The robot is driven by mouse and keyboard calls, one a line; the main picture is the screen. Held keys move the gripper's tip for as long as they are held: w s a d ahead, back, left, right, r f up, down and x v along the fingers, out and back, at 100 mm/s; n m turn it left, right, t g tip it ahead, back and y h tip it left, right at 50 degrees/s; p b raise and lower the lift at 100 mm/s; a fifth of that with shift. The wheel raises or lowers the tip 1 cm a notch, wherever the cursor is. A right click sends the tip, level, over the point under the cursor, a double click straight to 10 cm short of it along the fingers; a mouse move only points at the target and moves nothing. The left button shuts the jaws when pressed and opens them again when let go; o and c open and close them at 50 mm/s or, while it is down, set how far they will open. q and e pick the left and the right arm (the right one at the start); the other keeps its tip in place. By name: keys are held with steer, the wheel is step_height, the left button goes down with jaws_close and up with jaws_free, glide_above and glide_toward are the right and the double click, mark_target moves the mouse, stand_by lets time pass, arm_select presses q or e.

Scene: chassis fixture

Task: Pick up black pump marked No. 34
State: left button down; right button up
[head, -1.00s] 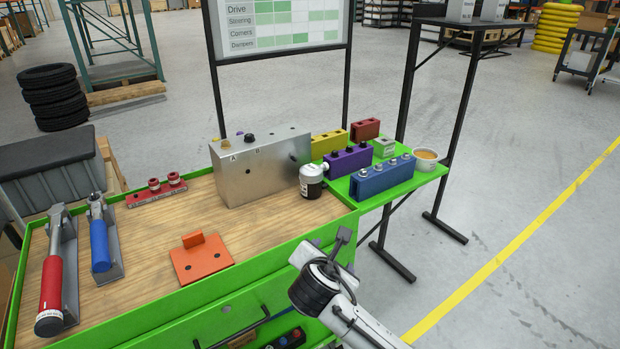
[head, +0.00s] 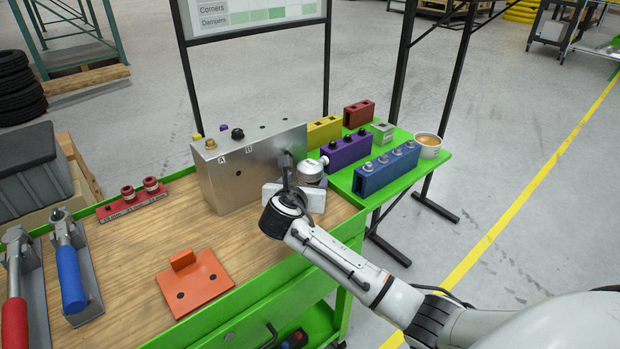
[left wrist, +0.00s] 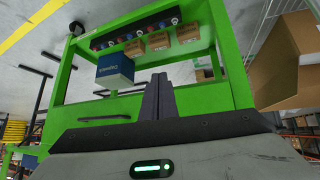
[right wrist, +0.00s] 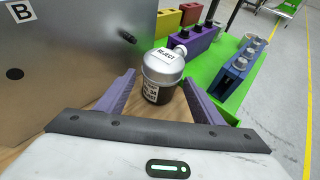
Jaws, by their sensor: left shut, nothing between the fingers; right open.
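The black pump with a silver domed top (head: 311,169) stands upright on the wooden bench top, beside the grey metal box. My right gripper (head: 288,172) is close in front of it and partly hides it in the head view. The right gripper's purple fingers (right wrist: 160,79) are open, one towards each side of the pump, with gaps. My left gripper (left wrist: 158,97) is shut and empty, away from the pump; it is outside the head view.
The grey metal box (head: 250,170) marked A and B stands close left of the pump. A green side shelf (head: 400,190) holds purple (head: 345,152) and blue (head: 386,170) blocks and a cup (head: 428,146). An orange plate (head: 195,283) lies on the bench.

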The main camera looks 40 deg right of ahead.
steer(key=x, duration=0.5)
steer(key=shift+s+f+b, duration=0.1)
steer(key=shift+s+b, duration=0.1)
steer(key=shift+b, duration=0.15)
steer(key=c, duration=1.3)
